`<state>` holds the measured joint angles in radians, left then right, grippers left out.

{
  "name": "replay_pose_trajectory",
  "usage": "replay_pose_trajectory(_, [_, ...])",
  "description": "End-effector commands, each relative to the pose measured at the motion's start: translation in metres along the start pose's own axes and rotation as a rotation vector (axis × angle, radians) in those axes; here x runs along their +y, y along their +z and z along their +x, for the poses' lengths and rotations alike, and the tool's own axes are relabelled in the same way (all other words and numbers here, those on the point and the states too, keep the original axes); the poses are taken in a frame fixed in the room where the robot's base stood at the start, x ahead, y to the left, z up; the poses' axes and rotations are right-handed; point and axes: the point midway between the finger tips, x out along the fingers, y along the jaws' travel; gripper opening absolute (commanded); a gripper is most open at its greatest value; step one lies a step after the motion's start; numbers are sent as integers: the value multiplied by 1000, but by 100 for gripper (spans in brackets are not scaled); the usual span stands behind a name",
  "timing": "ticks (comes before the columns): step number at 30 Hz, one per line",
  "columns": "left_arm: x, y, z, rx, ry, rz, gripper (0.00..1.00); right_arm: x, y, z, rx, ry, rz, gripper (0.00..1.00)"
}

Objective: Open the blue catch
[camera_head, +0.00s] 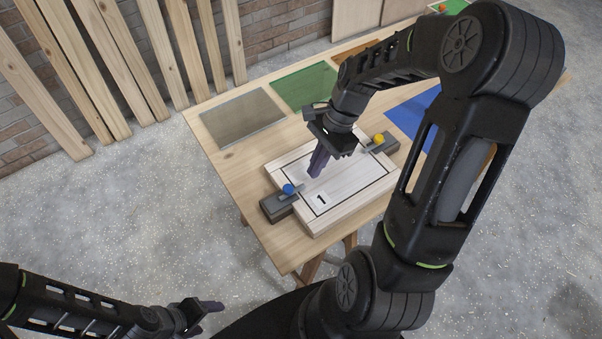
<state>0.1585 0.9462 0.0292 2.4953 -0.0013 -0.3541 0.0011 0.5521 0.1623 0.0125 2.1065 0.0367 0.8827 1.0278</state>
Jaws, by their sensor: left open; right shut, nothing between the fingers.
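The blue catch (289,189) is a blue knob with a short grey bar on a dark block at the left side of a pale wooden board (318,223). Its bar reaches over the board's left edge. A matching catch with a yellow knob (379,139) sits on a dark block at the board's far right. My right gripper (317,170) is shut and empty above the board, to the right of the blue knob and apart from it in the picture. My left gripper (214,306) is open and empty, low at the left, away from the table.
The wooden table (222,165) carries a grey panel (236,117), a green panel (305,87) and a blue panel (411,113). Planks (109,70) lean on the brick wall behind. My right arm hides part of the table's right side.

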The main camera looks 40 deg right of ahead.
Motion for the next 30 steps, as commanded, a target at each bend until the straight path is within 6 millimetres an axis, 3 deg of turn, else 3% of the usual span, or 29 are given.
replay_pose_trajectory(1, [0, 0, -1, 0, 0, 0, 66, 1, 1, 10, -2, 4, 0, 0])
replay_pose_trajectory(9, [3, 1, -10, -2, -2, -1, 66, 0, 34, 19, 1, 0, 0, 0])
replay_pose_trajectory(23, [3, 1, -10, -2, -2, -2, 66, 0, 40, 22, 1, 0, -2, 0])
replay_pose_trajectory(30, [4, 1, -11, -3, -3, -2, 66, 0, 72, 35, 0, 1, -4, 0])
